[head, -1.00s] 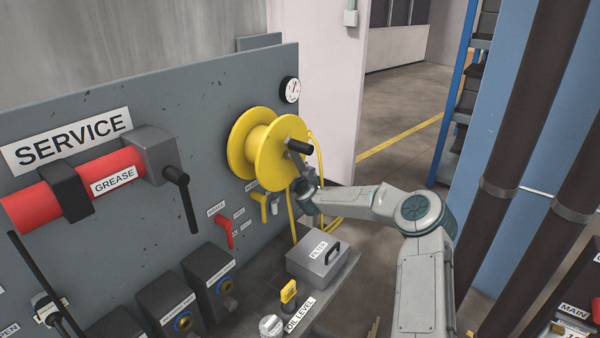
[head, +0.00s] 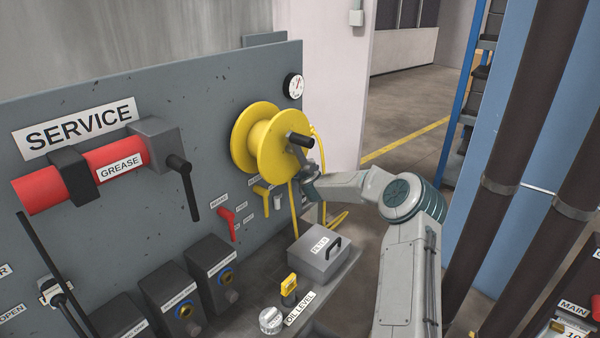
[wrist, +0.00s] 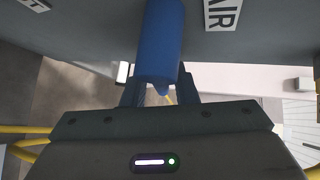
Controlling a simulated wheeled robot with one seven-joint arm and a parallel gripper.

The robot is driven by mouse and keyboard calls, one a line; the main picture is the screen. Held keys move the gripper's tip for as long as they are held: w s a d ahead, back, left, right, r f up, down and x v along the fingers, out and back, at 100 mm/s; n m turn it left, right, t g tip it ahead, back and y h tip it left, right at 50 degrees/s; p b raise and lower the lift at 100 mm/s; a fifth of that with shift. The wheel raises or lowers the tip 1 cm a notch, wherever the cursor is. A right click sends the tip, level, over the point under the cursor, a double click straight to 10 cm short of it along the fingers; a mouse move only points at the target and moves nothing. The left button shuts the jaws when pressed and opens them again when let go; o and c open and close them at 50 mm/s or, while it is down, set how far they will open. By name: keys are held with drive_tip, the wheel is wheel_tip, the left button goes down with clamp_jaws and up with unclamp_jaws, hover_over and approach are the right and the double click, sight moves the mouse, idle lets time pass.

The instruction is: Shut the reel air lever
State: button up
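A blue lever handle (wrist: 160,45) hangs down from the top in the wrist view, beside a white label ending in AIR (wrist: 222,12). My gripper (wrist: 160,92) has one finger on each side of it, close against its edges, and looks shut on it. The handle's rounded tip is near the palm. In the head view, my gripper (head: 313,190) is just right of and below the yellow reel (head: 262,140). Its fingertips and the blue lever cannot be made out there; the reel's black crank handle (head: 300,139) is just above.
On the panel left of my gripper are a yellow lever (head: 262,190) and a red lever (head: 227,224). A grey filter box (head: 320,255) stands below on the bench. A yellow hose (head: 294,215) hangs close by. Brown pipes (head: 508,150) stand at the right.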

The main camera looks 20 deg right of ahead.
drive_tip(key=shift+o, duration=0.2)
drive_tip(key=d+b+v, duration=0.1)
drive_tip(key=b+v, duration=0.1)
drive_tip(key=v, duration=0.5)
drive_tip(key=shift+s+a+b, duration=0.3)
drive_tip(key=shift+a+b, duration=0.1)
drive_tip(key=shift+a, duration=0.15)
